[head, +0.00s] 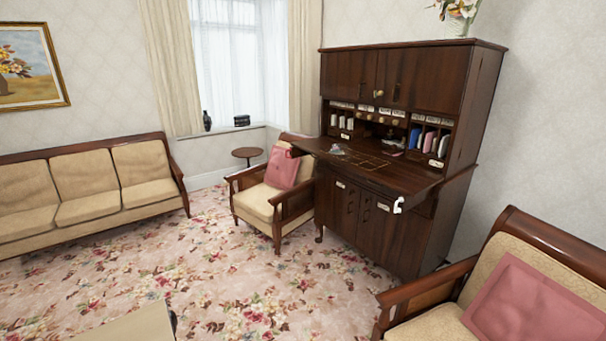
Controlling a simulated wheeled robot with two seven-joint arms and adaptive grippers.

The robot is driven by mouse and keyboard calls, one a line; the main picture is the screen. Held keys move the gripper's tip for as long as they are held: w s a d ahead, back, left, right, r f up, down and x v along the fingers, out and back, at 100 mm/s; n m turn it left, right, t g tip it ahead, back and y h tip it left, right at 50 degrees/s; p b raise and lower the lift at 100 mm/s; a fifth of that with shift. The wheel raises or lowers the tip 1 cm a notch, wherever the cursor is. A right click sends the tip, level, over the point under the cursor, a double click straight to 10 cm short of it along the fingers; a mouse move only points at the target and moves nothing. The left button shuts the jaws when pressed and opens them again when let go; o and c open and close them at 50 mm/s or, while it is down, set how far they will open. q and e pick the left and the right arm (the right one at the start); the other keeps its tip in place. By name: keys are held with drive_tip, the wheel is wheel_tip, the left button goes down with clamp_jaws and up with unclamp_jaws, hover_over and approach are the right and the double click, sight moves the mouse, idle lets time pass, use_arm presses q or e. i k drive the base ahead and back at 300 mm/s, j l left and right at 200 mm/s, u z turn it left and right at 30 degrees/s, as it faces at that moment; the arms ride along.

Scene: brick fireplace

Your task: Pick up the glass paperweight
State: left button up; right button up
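A small, clear greyish object (337,149), which looks like the glass paperweight, lies on the fold-down writing surface (400,178) of a dark wooden bureau (365,215). It sits near the left end of that surface; its exact shape is too small to make out. Neither of my grippers is in view.
An armchair with a pink cushion (282,170) stands close against the bureau's left side. Another armchair with a pink cushion (537,302) is at the lower right. A sofa (88,187) is at the left. Open flowered carpet (235,285) lies before the bureau.

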sight(336, 149)
drive_tip(key=i+z, duration=0.2)
drive_tip(key=i, duration=0.3)
drive_tip(key=i+j+z, duration=0.2)
drive_tip(key=i, duration=0.25)
drive_tip(key=i+j+z, duration=0.15)
drive_tip(key=i, duration=0.35)
drive_tip(key=i+j+z, duration=0.2)
drive_tip(key=i, duration=0.25)
drive_tip(key=i+j+z, duration=0.2)
drive_tip(key=i+j, duration=0.15)
drive_tip(key=i+j+z, duration=0.15)
drive_tip(key=i+j, duration=0.2)
drive_tip(key=j, duration=0.2)
drive_tip(key=i+j, duration=0.15)
drive_tip(key=j, duration=0.25)
drive_tip(key=i+j+z, duration=0.1)
drive_tip(key=j, duration=0.25)
drive_tip(key=i+j+z, duration=0.1)
drive_tip(key=j, duration=0.3)
drive_tip(key=i, duration=0.1)
